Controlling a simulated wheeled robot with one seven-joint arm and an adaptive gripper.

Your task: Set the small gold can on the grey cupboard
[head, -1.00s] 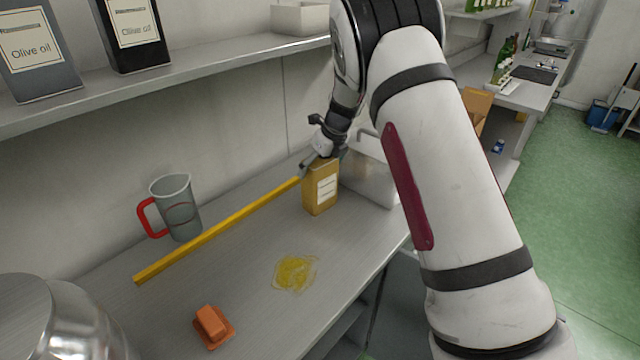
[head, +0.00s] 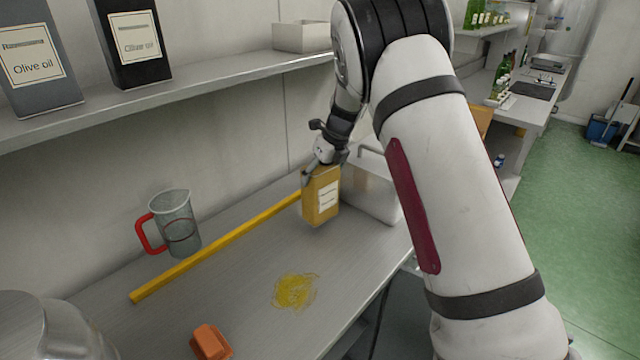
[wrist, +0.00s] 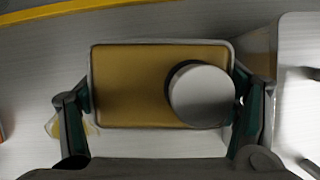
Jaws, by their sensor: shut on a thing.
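The small gold can (head: 321,200), with a pale label, is in my gripper (head: 322,170) near the back of the steel bench. My gripper is shut on it from above, and it appears just off the bench top. In the wrist view the can's gold top and round white cap (wrist: 200,95) lie between the two fingers of my gripper (wrist: 162,100), one at each short side. I cannot pick out a grey cupboard in either view.
A pale metal bin (head: 372,190) stands close right of the can. A yellow bar (head: 215,248) lies left of it, by a red-handled jug (head: 175,228). A yellow spill (head: 295,290) and an orange block (head: 211,342) are in front. A shelf (head: 200,92) overhangs the back.

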